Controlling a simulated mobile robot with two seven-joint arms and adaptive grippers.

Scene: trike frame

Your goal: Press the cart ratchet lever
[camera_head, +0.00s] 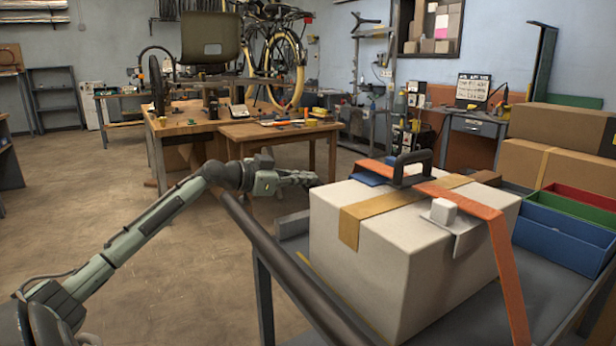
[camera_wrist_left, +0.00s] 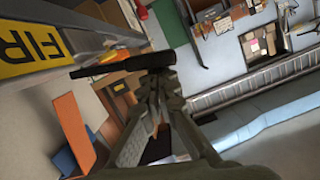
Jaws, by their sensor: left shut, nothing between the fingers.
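A white box (camera_head: 365,260) sits on the grey cart (camera_head: 480,318), bound by an orange strap (camera_head: 503,265). On top of the box stands a dark, arched handle-like lever (camera_head: 412,167) on the strap; a small pale block (camera_head: 443,213) sits nearer to me. My left gripper (camera_head: 314,180) is shut and empty, just left of the box's far left edge, apart from the lever. In the left wrist view the left gripper's fingers (camera_wrist_left: 156,75) are together, overlapping a dark bar (camera_wrist_left: 120,66); I cannot tell whether they touch. My right gripper is not in view.
A dark cart rail (camera_head: 285,262) runs along the box's left side. Blue, green and red bins (camera_head: 560,238) and brown cartons (camera_head: 545,165) stand at the right. A wooden workbench (camera_head: 285,132) is behind. The floor (camera_head: 75,200) at the left is clear.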

